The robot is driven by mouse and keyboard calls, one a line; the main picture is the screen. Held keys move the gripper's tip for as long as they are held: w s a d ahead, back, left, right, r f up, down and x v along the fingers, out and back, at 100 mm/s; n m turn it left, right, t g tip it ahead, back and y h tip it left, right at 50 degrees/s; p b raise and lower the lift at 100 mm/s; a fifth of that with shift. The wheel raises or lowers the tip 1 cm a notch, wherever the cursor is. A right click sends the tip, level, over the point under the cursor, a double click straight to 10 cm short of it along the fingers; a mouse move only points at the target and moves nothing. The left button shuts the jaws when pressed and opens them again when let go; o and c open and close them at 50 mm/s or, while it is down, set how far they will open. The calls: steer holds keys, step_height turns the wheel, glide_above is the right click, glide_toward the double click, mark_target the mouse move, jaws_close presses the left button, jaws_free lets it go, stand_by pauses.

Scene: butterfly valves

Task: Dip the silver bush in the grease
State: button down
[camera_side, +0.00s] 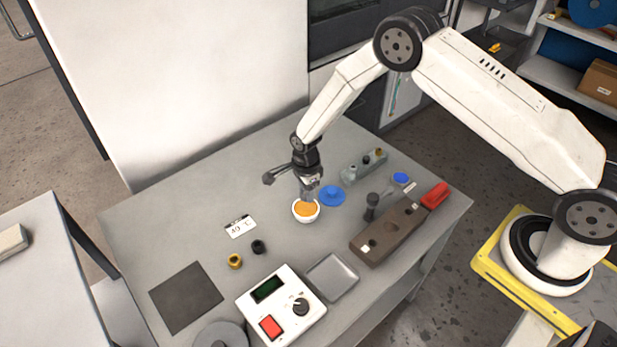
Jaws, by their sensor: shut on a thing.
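A small white bowl (296,216) of orange grease (306,210) stands on the grey table, near its middle. My gripper (308,196) points down directly above the bowl, with its tips at or just over the grease. It is shut on a small grey piece, which I take to be the silver bush; the fingers mostly hide it. I cannot tell whether the piece touches the grease.
A blue disc (332,196) lies close right of the bowl. A control box (281,306), a shallow tray (332,278), a brass ring (235,261) and a black ring (258,247) lie in front.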

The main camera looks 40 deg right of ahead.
steer(key=shift+f, duration=1.85)
steer(key=c, duration=1.3)
jaws_free()
steer(key=shift+f, duration=0.65)
steer(key=shift+c, duration=0.2)
steer(key=shift+r, duration=0.15)
jaws_close()
steer(key=shift+r, duration=3.45)
steer(key=r+n, duration=0.1)
step_height(320, 180, up, 9)
steer(key=n, duration=0.8)
glide_above(306, 208)
steer(key=s+d, duration=0.3)
steer(key=s+d+r+n, duration=0.3)
steer(key=s+r+n, duration=0.4)
steer(key=n, duration=0.4)
steer(key=shift+d+r, duration=0.2)
steer(key=shift+r, duration=0.4)
